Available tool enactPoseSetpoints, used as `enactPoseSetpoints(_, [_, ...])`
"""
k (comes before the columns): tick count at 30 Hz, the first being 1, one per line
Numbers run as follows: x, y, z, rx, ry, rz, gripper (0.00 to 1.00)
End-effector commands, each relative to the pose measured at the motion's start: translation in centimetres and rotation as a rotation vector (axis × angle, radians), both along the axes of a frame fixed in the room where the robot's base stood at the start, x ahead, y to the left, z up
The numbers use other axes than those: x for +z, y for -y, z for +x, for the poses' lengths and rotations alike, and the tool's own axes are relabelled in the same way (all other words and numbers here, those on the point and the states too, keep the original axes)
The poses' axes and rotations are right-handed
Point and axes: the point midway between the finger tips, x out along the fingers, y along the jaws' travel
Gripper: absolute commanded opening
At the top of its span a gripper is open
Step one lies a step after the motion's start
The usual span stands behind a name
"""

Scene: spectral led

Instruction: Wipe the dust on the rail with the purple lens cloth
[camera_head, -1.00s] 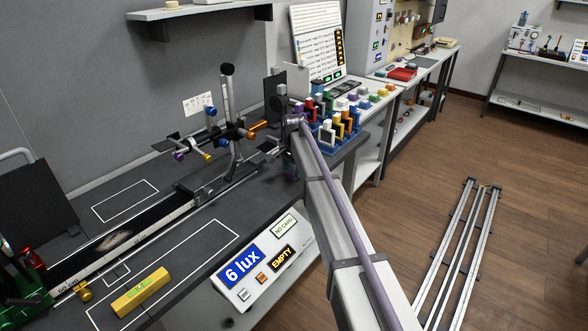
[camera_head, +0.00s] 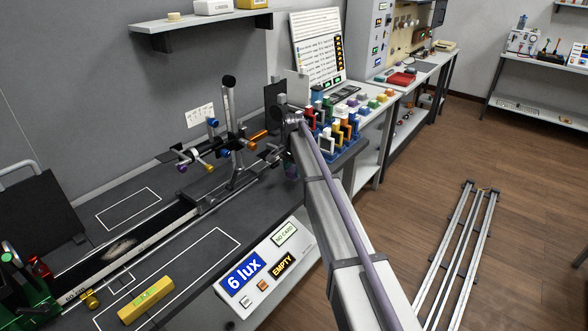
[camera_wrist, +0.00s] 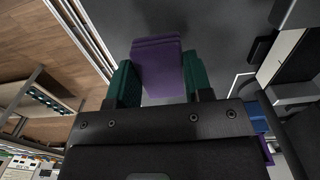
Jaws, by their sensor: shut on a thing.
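The purple lens cloth (camera_wrist: 158,66) is a folded block between the green fingers of my gripper (camera_wrist: 158,82) in the wrist view. The fingers are shut on it. The dust (camera_head: 120,247) is a pale smear on the dark rail (camera_head: 160,224), left of the optics. The cloth is apart from the dust, far to its right.
A carriage with a post and coloured knobs (camera_head: 232,150) stands on the rail between my gripper and the dust. A yellow block (camera_head: 146,300) and a lux meter panel (camera_head: 262,268) lie in front. A blue rack (camera_head: 340,135) of coloured holders stands behind my arm.

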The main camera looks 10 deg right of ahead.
Motion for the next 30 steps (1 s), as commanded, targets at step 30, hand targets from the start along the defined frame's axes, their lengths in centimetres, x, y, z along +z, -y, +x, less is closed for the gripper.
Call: enactPoseSetpoints(30, [16.6, 0.0, 0.0, 0.0, 0.0, 0.0, 0.2])
